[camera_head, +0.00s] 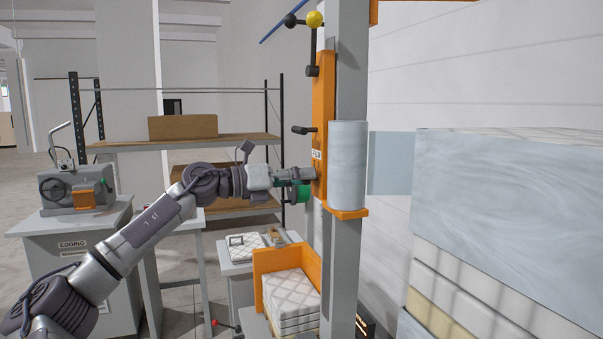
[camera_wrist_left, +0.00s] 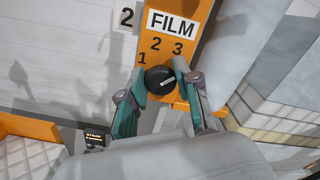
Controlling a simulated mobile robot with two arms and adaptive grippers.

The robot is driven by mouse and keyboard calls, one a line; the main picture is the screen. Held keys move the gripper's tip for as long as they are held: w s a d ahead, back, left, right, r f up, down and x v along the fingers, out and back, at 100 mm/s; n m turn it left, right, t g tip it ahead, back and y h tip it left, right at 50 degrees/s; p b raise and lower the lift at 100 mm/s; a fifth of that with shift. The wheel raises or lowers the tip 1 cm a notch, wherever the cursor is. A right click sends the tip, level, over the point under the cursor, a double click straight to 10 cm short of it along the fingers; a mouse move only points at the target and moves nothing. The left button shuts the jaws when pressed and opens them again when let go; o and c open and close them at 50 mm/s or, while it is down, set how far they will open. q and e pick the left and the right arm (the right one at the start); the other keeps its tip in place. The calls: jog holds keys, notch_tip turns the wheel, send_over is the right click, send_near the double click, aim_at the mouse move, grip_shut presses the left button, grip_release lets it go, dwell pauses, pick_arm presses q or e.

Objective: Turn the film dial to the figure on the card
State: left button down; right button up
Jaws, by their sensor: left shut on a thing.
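The film dial (camera_wrist_left: 160,82) is a round black knob on an orange panel (camera_wrist_left: 188,50) under a FILM label (camera_wrist_left: 171,24). The figures 1, 2 and 3 stand in an arc around its upper side. A faint pale mark shows on its face, but I cannot tell which figure it points at. My left gripper (camera_wrist_left: 161,75) is shut on the dial, one finger on each side. In the head view my left gripper (camera_head: 308,178) reaches the orange panel and the dial is hidden.
A grey post (camera_head: 345,270) carries the panel and a pale film roll (camera_head: 347,165). Below, folded quilted pieces (camera_head: 292,300) sit by an orange guard (camera_head: 285,261). An edging machine (camera_head: 75,190) stands left; large wrapped stacks (camera_head: 510,215) stand right.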

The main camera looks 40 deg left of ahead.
pick_arm(q)
jog(key=n+p, duration=0.5)
jog(key=n, duration=0.8)
jog(key=shift+f+n, duration=0.15)
jog(key=shift+n, duration=0.15)
dwell(0.4)
jog(key=c, duration=0.8)
grip_release()
jog(key=shift+a, duration=0.1)
jog(key=shift+c, duration=0.2)
